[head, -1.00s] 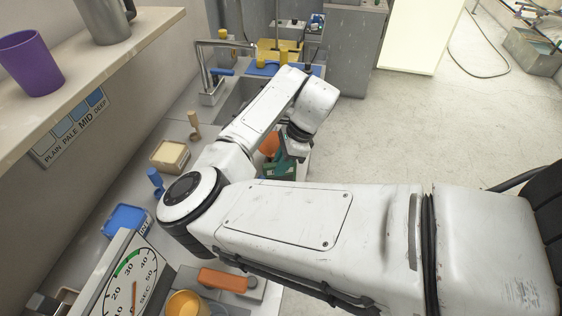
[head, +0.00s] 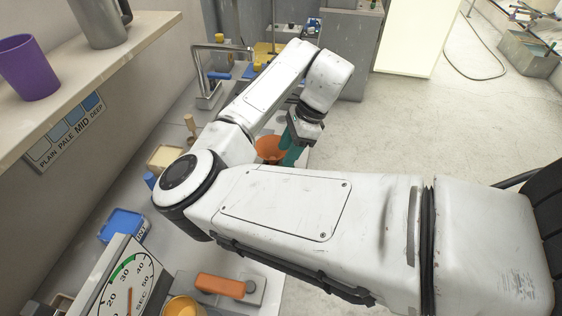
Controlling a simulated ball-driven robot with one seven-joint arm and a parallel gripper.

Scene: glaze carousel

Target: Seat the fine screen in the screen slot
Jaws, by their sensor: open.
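My gripper (head: 305,127) is at the far end of my bent arm, over the right edge of the counter, and it is open. Its fingertips are small and partly hidden. A teal object (head: 292,157) is right below and beside the gripper; I cannot tell whether they touch. An orange bowl-shaped piece (head: 270,148) is just left of the teal object, partly behind my arm. I cannot make out the fine screen or the screen slot for certain; my arm covers much of the counter.
The counter holds a blue tray (head: 124,225), a cream block (head: 165,158), a dial (head: 125,285) and an orange-topped grey device (head: 220,284). A faucet (head: 207,85) stands farther back. A shelf (head: 95,85) with a purple cup (head: 28,68) overhangs at left.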

